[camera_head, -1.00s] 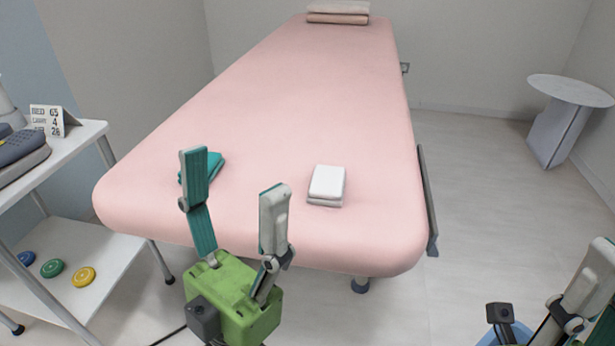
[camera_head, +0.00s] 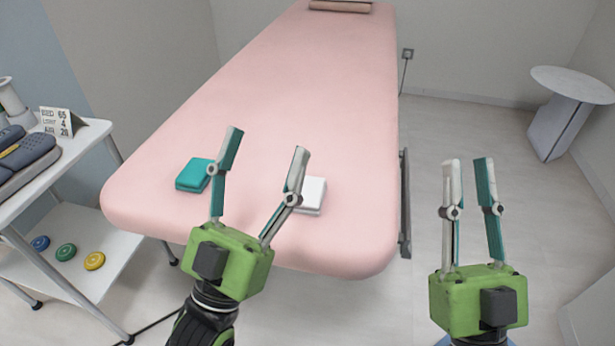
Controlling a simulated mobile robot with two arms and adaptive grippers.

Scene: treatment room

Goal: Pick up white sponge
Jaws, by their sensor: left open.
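The white sponge (camera_head: 314,194) lies on the near end of the pink treatment bed (camera_head: 310,95). It is partly hidden behind a finger of my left gripper. My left gripper (camera_head: 267,145) is open and empty, with its fingers spread over the near part of the bed. Its right finger overlaps the sponge's left edge in the picture; I cannot tell whether they touch. My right gripper (camera_head: 468,162) is upright to the right of the bed, over the floor. Its two fingers are apart with nothing between them.
A teal sponge (camera_head: 194,175) lies on the bed left of my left gripper. A round side table (camera_head: 572,84) stands at far right. The bed's middle is clear.

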